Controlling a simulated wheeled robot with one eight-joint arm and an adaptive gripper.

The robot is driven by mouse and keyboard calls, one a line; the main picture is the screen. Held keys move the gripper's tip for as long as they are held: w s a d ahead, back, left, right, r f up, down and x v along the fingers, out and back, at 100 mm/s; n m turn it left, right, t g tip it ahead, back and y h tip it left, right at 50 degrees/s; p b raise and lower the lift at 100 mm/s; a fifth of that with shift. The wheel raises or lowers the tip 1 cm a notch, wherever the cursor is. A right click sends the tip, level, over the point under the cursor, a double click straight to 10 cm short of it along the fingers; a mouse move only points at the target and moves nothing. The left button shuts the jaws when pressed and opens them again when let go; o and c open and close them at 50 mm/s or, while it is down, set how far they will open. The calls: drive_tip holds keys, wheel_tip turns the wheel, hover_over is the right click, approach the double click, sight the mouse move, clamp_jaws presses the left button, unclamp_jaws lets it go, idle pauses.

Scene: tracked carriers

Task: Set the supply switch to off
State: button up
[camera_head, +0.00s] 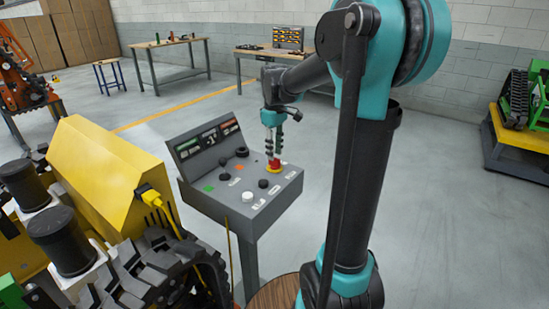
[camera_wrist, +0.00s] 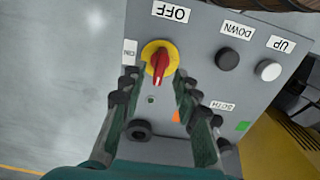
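The supply switch is a red handle on a round yellow plate (camera_wrist: 159,62), set on a grey control panel (camera_wrist: 205,60). Its handle lies nearly up and down in the wrist view, slightly tilted. The OFF label (camera_wrist: 171,12) is above it and the ON label (camera_wrist: 129,52) to its left, both turned relative to the picture. The switch also shows in the head view (camera_head: 274,165), partly hidden under my gripper (camera_head: 273,152). In the wrist view my gripper (camera_wrist: 157,82) is open, its fingers to either side of the handle. I cannot tell whether they touch it.
The panel also has a black button (camera_wrist: 227,59), a white button (camera_wrist: 268,70) and other knobs. A yellow tracked carrier (camera_head: 110,175) stands close at the panel's left. Workbenches (camera_head: 170,42) stand far behind. The floor right of the panel is clear.

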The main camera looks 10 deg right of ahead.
wheel_tip(320, 180, up, 8)
drive_tip(key=shift+r, duration=0.2)
idle(0.3)
